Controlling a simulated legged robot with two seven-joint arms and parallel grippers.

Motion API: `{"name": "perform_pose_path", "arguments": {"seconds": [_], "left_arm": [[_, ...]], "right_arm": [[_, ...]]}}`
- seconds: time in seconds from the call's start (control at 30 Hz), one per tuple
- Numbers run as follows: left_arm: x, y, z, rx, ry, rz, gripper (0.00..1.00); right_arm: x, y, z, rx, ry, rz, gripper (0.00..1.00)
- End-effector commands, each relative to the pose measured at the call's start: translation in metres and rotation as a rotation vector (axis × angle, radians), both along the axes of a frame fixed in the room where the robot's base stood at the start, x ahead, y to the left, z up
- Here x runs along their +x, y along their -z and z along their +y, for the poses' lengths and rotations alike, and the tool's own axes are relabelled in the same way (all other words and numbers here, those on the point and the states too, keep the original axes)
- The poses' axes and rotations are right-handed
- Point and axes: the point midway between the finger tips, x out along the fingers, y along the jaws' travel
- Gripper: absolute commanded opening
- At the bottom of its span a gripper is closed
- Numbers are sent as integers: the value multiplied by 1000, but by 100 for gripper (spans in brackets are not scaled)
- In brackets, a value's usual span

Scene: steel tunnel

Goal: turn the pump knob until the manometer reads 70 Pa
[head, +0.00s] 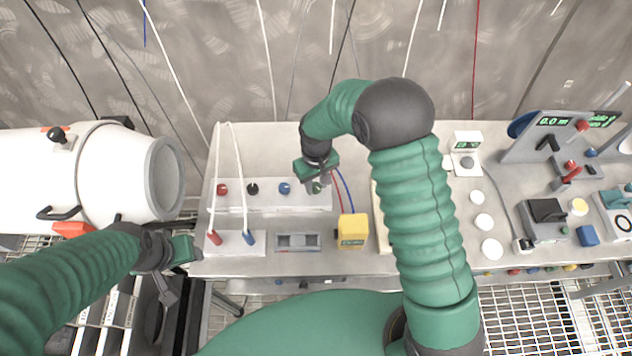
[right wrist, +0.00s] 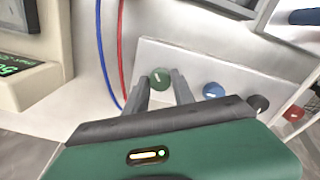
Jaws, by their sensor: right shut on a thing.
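My right gripper (head: 317,188) reaches down to the right end of a white knob strip (head: 304,200) on the bench. In the right wrist view my right gripper (right wrist: 164,84) is shut on a green knob (right wrist: 160,77) with a pale mark. The green knob (head: 317,188) is partly covered in the head view. A yellow box (head: 352,232) with a small display stands right of the strip. In the right wrist view a cream device (right wrist: 35,55) has a green-lit display, cut off and unreadable. I cannot tell which is the manometer. My left gripper (head: 168,292) hangs off the bench's left end.
Blue (head: 285,188), black (head: 252,189) and red (head: 222,190) knobs share the strip. Red and blue tubes run close by the right gripper. Several devices, including a black switch box (head: 546,212), crowd the bench's right side.

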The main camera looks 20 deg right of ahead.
Motion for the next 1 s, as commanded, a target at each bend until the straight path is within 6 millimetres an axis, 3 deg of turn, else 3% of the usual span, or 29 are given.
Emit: {"name": "perform_pose_path", "arguments": {"seconds": [0.4, 0.43, 0.6, 0.87, 1.0], "left_arm": [[0, 0, 0, 0, 0, 0, 51], [0, 0, 0, 0, 0, 0, 51], [0, 0, 0, 0, 0, 0, 51], [0, 0, 0, 0, 0, 0, 51], [0, 0, 0, 0, 0, 0, 51]], "right_arm": [[3, -2, 0, 1, -7, -9, 0], [3, -2, 0, 1, -7, -9, 32], [2, -1, 0, 0, -6, -6, 52], [1, -1, 0, 1, -6, -3, 52], [1, -12, 0, 0, -6, -5, 52]]}}
